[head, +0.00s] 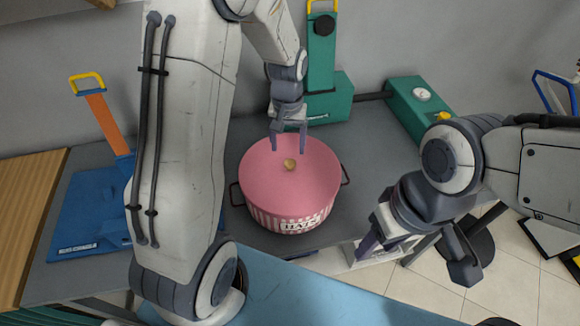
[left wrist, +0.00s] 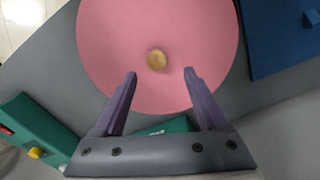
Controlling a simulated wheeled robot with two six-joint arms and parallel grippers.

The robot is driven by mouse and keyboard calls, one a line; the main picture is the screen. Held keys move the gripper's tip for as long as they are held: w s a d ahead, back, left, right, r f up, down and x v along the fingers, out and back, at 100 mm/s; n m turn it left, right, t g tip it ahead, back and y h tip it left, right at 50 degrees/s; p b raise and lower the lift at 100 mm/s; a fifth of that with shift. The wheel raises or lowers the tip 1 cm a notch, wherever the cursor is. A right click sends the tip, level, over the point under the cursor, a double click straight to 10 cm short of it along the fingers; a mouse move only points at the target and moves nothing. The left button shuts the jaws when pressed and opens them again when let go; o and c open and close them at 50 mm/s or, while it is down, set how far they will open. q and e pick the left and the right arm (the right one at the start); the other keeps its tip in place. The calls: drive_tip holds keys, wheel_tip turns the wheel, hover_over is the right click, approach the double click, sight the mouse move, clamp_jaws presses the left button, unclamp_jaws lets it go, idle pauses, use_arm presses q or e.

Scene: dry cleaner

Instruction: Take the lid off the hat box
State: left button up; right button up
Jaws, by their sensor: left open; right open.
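The pink hat box (head: 285,213) stands on the grey table, with striped sides, a "HATS" label and dark side handles. Its flat pink lid (head: 265,175) is on, with a small golden knob (head: 290,164) at the centre. My left gripper (head: 288,150) is open above the lid, its fingers pointing down just behind the knob. In the left wrist view the knob (left wrist: 157,60) shows beyond and between the open fingertips (left wrist: 160,72), over the lid (left wrist: 115,45). My right gripper (head: 415,262) is open and empty, to the right of the box, away from it.
A blue board with an orange arm and yellow handle (head: 90,80) stands at the left. A green device (head: 322,100) stands behind the box, and another green unit (head: 418,105) lies at the back right. The grey table (head: 375,160) is clear right of the box.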

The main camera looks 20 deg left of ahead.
sight(290, 162)
use_arm(q)
drive_tip(key=f, duration=0.1)
drive_tip(key=f+p, duration=0.1)
drive_tip(key=f, duration=0.2)
drive_tip(key=shift+d+f, duration=0.25)
drive_tip(key=shift+f, duration=0.15)
drive_tip(key=shift+f+p, duration=0.3)
drive_tip(key=shift+f, duration=0.25)
clamp_jaws()
